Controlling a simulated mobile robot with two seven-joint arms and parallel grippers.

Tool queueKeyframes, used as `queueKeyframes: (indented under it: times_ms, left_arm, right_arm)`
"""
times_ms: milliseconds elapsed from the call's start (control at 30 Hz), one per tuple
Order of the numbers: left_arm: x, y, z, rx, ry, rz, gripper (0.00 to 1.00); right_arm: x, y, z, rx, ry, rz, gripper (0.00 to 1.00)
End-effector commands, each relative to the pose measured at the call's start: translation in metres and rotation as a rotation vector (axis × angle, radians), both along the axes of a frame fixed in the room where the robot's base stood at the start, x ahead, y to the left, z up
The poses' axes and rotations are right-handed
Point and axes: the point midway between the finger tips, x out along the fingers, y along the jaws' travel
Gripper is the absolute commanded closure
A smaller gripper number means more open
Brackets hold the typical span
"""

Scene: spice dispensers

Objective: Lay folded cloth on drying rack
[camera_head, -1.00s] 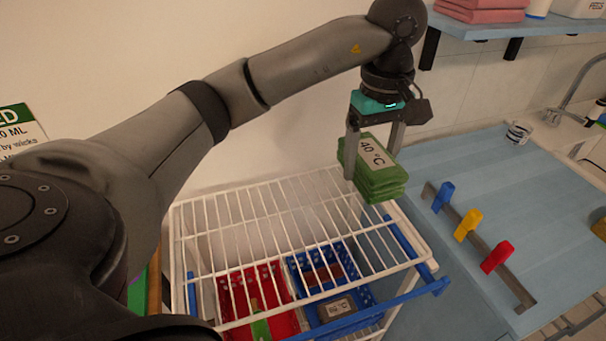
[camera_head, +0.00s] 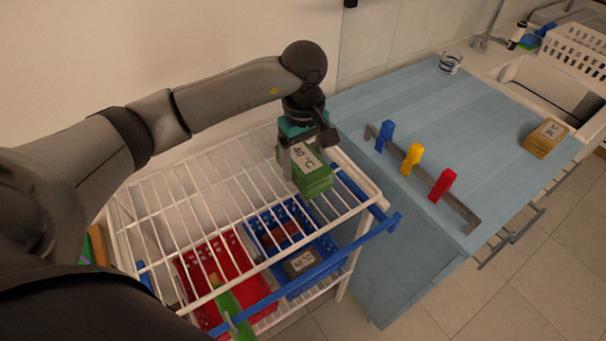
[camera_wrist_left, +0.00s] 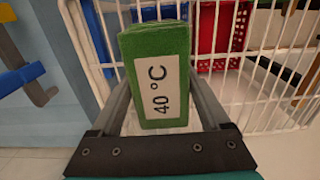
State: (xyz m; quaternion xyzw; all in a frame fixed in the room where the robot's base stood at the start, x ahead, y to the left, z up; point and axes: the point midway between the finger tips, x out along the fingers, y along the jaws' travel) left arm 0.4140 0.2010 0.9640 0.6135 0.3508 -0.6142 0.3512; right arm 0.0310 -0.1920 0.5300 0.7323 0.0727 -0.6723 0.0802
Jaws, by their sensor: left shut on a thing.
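The folded green cloth (camera_head: 312,177) carries a white "40 °C" label. My left gripper (camera_head: 305,170) is shut on it, and the cloth is over the right part of the drying rack's top. In the left wrist view the cloth (camera_wrist_left: 155,50) sits between the two fingers of the gripper (camera_wrist_left: 160,95). The white wire drying rack (camera_head: 190,185) stands in front of the wall, with blue rails at its side. I cannot tell whether the cloth touches the wires. My right gripper is not in view.
A red basket (camera_head: 208,262) and a blue basket (camera_head: 325,246) stand under the rack top. A blue counter (camera_head: 470,125) to the right holds a bar with blue, yellow and red pegs (camera_head: 411,158) and a yellow folded cloth (camera_head: 546,138). Most of the rack top is bare.

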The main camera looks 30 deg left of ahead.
Motion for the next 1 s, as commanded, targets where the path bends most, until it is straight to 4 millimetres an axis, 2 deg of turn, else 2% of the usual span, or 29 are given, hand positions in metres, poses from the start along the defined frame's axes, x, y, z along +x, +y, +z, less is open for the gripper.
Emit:
queueKeyframes:
  times_ms: [133, 367, 733, 767, 900, 1000]
  left_arm:
    - [0.0, 0.0, -0.011, 0.0, 0.0, -0.001, 0.81]
    - [0.0, 0.0, -0.043, 0.0, 0.0, -0.001, 0.81]
    - [0.0, 0.0, -0.048, 0.001, -0.002, -0.001, 0.81]
    - [0.0, 0.0, -0.048, 0.001, -0.001, -0.001, 0.18]
    - [0.0, 0.0, -0.047, 0.001, -0.001, -0.001, 0.03]
    - [0.0, 0.0, -0.047, 0.001, -0.001, -0.001, 0.0]
  right_arm:
    - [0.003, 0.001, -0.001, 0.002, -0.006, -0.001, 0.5]
    - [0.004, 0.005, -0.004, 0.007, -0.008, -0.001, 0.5]
    - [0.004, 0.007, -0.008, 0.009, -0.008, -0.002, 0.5]
    - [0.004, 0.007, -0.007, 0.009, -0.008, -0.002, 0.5]
    - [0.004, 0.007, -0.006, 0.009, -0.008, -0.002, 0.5]
    - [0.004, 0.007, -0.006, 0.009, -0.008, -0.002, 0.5]
